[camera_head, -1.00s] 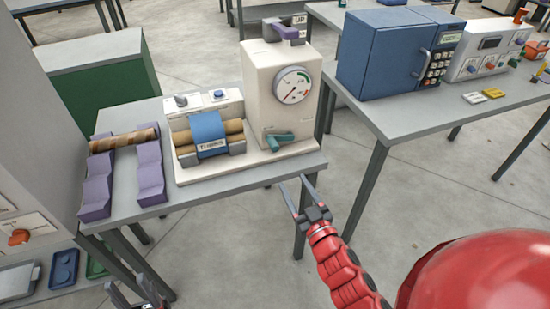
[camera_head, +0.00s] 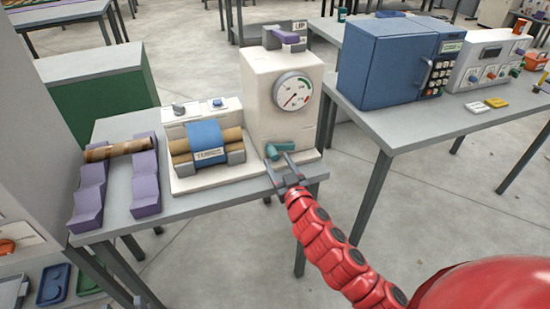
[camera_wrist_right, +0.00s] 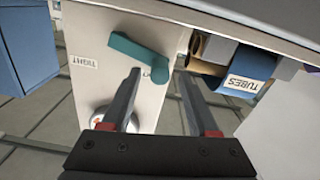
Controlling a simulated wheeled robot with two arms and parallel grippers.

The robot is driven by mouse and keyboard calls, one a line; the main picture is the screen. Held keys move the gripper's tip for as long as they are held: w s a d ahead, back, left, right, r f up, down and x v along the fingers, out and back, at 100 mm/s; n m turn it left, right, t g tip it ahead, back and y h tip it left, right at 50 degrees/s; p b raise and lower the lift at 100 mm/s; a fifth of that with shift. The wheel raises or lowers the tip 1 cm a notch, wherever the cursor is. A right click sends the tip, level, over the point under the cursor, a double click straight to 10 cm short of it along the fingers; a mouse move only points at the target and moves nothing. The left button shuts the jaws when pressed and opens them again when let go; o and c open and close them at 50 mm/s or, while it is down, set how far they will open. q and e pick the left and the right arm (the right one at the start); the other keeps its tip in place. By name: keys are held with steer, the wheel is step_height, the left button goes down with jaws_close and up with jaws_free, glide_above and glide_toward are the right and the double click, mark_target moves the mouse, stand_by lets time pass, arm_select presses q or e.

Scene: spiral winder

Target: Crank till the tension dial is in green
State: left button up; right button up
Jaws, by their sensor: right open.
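The cream winder (camera_head: 258,100) stands on the grey table. Its round tension dial (camera_head: 293,90) has a red needle pointing lower left, away from the small green patch at upper right. The teal crank (camera_head: 280,149) is low on the front; it also shows in the right wrist view (camera_wrist_right: 140,54). My right gripper (camera_head: 279,160) is open and empty, its fingers pointing at the crank. In the wrist view the crank lies just beyond the fingertips (camera_wrist_right: 162,75); contact cannot be told.
A blue band labelled TUBES (camera_head: 206,140) lies over brown tubes beside the winder. Purple cradles (camera_head: 146,185) hold another tube (camera_head: 113,150). A blue oven-like box (camera_head: 385,62) stands on the right table. The floor between the tables is clear.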

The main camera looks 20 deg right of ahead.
mark_target(276, 159)
steer(key=shift+w, duration=1.55)
jaws_close()
